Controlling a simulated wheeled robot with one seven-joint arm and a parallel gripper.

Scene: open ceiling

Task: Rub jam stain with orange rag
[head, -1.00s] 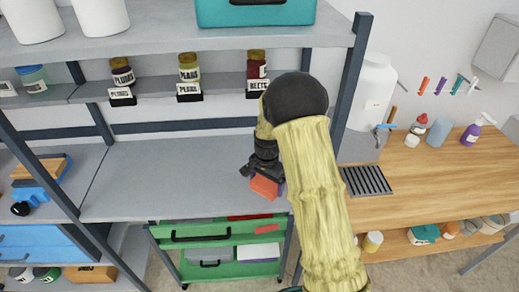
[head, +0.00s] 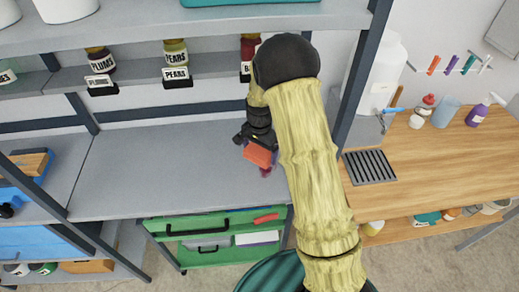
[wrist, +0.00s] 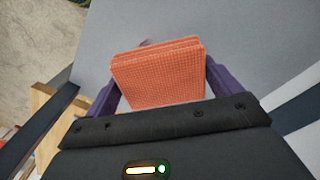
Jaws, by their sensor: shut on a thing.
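The orange rag (head: 257,155) is a folded, waffle-textured block. My gripper (head: 260,162) is shut on it, over the right part of the grey worktop (head: 165,165), near its front edge. In the wrist view the rag (wrist: 160,75) sits between the two purple fingers of my gripper (wrist: 162,85), its far end over plain grey surface. I cannot tell whether the rag touches the worktop. A small purple patch shows just beyond the rag in the wrist view, but I cannot tell what it is. No jam stain is clearly visible; my arm and the rag hide part of the worktop.
Labelled jars of plums (head: 100,60) and pears (head: 176,53) stand on the shelf above. A dark post (head: 352,90) rises at the worktop's right. A green drawer unit (head: 215,228) is below. A wooden counter (head: 430,155) lies right. The worktop's left and middle are clear.

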